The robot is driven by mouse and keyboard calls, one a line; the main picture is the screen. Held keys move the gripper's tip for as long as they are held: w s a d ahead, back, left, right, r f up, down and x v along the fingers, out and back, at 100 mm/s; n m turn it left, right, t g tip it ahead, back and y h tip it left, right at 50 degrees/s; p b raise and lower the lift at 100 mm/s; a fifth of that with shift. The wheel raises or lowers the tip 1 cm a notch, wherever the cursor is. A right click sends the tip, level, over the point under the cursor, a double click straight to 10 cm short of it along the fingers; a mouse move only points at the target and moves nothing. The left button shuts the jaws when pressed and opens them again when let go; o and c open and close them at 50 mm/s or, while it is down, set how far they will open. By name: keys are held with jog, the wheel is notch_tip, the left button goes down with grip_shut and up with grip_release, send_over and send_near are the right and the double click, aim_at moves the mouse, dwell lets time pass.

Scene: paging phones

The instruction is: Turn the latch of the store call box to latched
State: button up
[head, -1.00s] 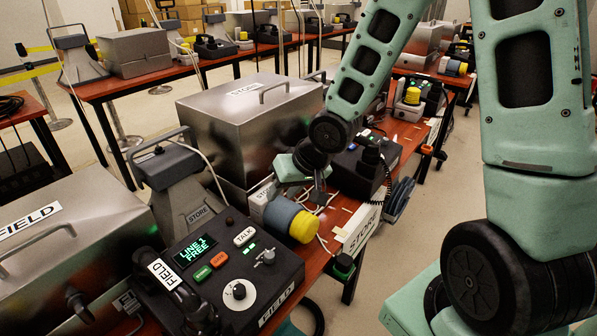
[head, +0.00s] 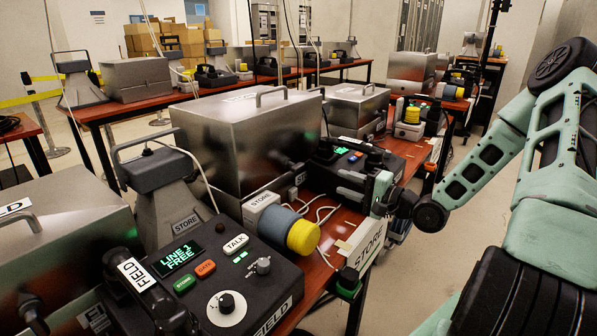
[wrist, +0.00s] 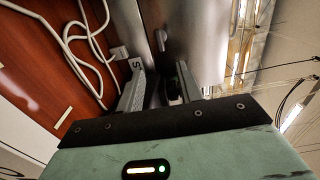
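The store call box is the large metal box (head: 235,145) with a top handle, left of centre in the head view. A dark knob-like latch (head: 290,165) sticks out of its right-hand face. In the wrist view a dark knob (wrist: 160,40) shows against a metal wall, beyond the fingertips; its turned position is too small to tell. My gripper (head: 372,192) is right of the box, over the table's edge, apart from the latch. In the wrist view its two fingers (wrist: 160,82) stand apart, with no held thing visible between them.
A black console (head: 350,165) stands behind my gripper. A blue and yellow cylinder (head: 290,230) and loose white cables lie in front of the box. The FIELD console (head: 215,275) is nearer. A STORE sign (head: 365,245) hangs at the table edge.

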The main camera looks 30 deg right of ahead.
aim_at(301, 168)
jog(key=b+x, duration=0.1)
jog(key=x, duration=1.4)
jog(key=shift+w+a, duration=0.15)
jog(key=shift+w, duration=0.1)
grip_shut()
